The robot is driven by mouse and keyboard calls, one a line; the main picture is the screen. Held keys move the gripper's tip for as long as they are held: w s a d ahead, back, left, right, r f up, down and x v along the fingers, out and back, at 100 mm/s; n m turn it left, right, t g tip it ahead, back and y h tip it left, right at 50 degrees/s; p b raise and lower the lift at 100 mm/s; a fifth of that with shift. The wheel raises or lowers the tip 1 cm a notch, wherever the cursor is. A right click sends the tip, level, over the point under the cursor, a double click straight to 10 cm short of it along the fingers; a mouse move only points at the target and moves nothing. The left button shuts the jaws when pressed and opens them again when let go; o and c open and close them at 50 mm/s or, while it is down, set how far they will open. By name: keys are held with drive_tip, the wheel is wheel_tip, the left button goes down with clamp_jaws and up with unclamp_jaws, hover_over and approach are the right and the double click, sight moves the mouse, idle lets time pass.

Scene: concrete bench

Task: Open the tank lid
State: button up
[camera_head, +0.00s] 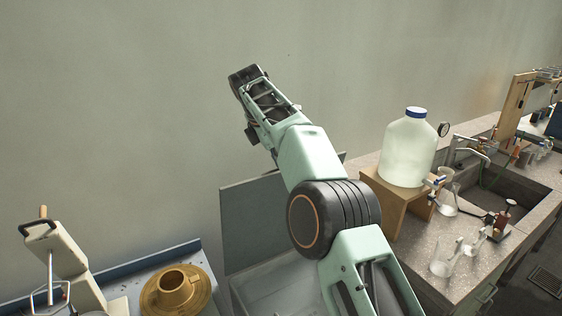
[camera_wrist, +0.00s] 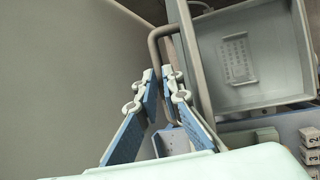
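A pale, box-like tank (camera_head: 270,290) stands at the bottom middle of the head view, partly behind my arm. A flat grey panel (camera_head: 250,225), apparently its lid, stands steeply upright behind it; my arm hides part of it. My gripper (camera_wrist: 158,73) shows in the wrist view with its two fingertips a little apart. A bent grey-brown bar handle (camera_wrist: 152,44) runs into the gap between the tips; whether they touch it is unclear. In the head view my gripper's end is high against the wall, its fingers hard to make out.
A white jug with a blue cap (camera_head: 405,150) stands on a wooden stand (camera_head: 392,200) to the right, near glass flasks (camera_head: 447,198) and a sink (camera_head: 500,185). A brass-coloured round part (camera_head: 176,292) is at lower left. The wall is close behind my arm.

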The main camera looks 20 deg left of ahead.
drive_tip(key=shift+o, duration=1.3)
drive_tip(key=f, duration=0.2)
drive_tip(key=shift+s+a+f+g, duration=0.1)
drive_tip(key=shift+s+f+g, duration=0.1)
drive_tip(key=shift+f+g, duration=0.15)
drive_tip(key=shift+o, duration=0.9)
drive_tip(key=shift+w+a+f, duration=0.3)
drive_tip(key=shift+w+f, duration=0.05)
drive_tip(key=shift+w, duration=0.05)
drive_tip(key=shift+w+a, duration=0.1)
drive_tip(key=shift+w, duration=0.05)
drive_tip(key=shift+s+d+r, duration=0.3)
drive_tip(key=shift+r, duration=0.2)
drive_tip(key=shift+a+r, duration=0.2)
drive_tip(key=shift+r, duration=0.15)
drive_tip(key=s+a+r, duration=0.1)
drive_tip(key=s, duration=0.6)
drive_tip(key=s+a+r, duration=0.1)
drive_tip(key=s+r, duration=0.1)
drive_tip(key=s, duration=0.4)
drive_tip(key=shift+s+a+r, duration=0.2)
drive_tip(key=shift+s+r, duration=0.1)
drive_tip(key=shift+s, duration=0.1)
